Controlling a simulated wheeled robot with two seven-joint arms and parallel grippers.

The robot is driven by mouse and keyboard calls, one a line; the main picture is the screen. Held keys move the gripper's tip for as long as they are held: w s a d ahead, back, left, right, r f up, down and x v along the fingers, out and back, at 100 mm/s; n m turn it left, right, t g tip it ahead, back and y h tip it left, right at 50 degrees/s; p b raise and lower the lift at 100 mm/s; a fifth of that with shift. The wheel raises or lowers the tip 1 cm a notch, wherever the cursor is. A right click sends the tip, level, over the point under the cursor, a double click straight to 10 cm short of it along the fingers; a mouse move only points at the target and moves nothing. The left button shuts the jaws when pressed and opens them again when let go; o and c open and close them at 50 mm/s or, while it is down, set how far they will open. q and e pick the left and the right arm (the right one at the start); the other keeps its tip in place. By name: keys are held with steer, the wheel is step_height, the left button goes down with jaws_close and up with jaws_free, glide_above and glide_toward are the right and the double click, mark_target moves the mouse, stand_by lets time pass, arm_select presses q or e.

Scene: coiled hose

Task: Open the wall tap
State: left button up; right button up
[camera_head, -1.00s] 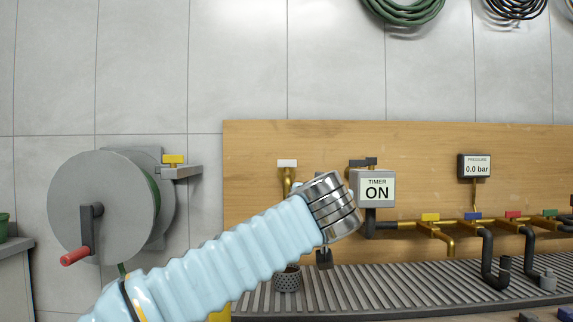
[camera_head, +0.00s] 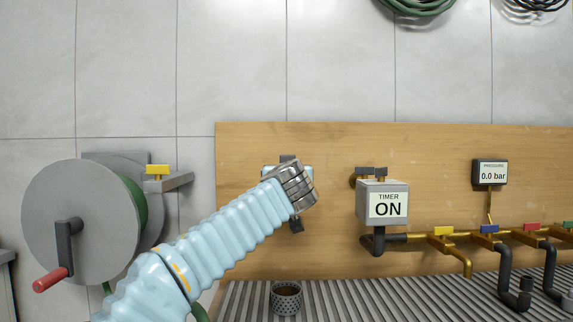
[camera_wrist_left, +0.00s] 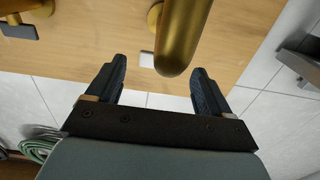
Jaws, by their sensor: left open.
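The wall tap is brass with a white handle. In the left wrist view its thick brass spout (camera_wrist_left: 180,38) hangs between and beyond my fingertips, and its white handle (camera_wrist_left: 147,60) shows behind the spout. In the head view my left gripper (camera_head: 292,191) covers the tap. The left gripper (camera_wrist_left: 160,68) is open, its two dark fingers on either side of the spout's end with nothing clamped. I cannot tell whether a finger touches the tap. My right gripper is not in view.
The timer box (camera_head: 383,203) marked ON and a gauge (camera_head: 490,173) reading 0.0 bar are to the right. A brass manifold (camera_head: 455,238) with coloured handles runs below. The hose reel (camera_head: 80,220) stands left. A perforated pot (camera_head: 286,298) sits on the slatted tray (camera_head: 350,300) underneath.

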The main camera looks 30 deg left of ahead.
arm_select(q)
steer(key=shift+x, duration=0.95)
steer(key=shift+c, duration=0.5)
steer(key=c, duration=0.9)
steer(key=shift+c, duration=0.2)
